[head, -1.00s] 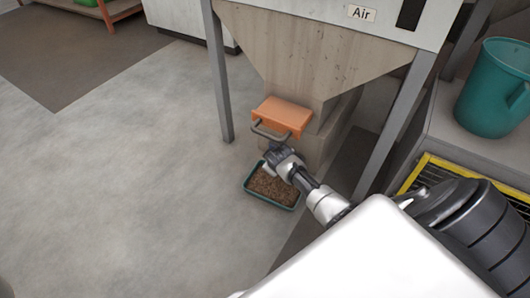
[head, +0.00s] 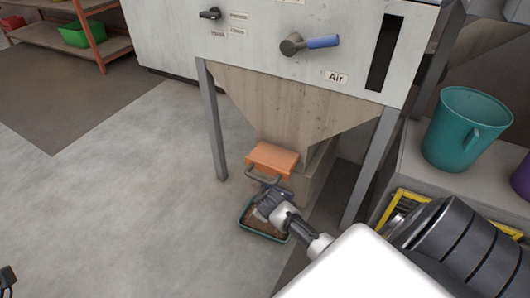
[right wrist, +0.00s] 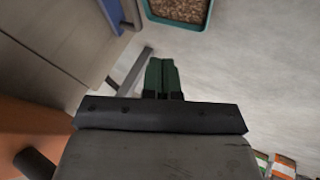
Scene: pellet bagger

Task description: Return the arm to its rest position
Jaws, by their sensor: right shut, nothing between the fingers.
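My right arm reaches down in the head view to the front of the hopper (head: 285,105). Its gripper (head: 265,203) is beside the grey handle of the orange slide gate (head: 272,158) and above the teal tray (head: 246,226) of brown pellets. In the right wrist view its green fingers (right wrist: 162,78) are together and empty. That view also shows the pellet tray (right wrist: 208,20) at the top and an orange surface (right wrist: 30,135) at lower left. A dark part (head: 8,280) at the head view's lower left edge may be my left gripper; its fingers cannot be made out.
The panel holds a blue-handled lever (head: 318,42) near the "Air" label and a black knob (head: 210,14). Hopper legs (head: 213,125) stand on both sides. A teal bucket (head: 462,130) sits at right. Floor at left is clear, with an orange shelf (head: 95,45) behind.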

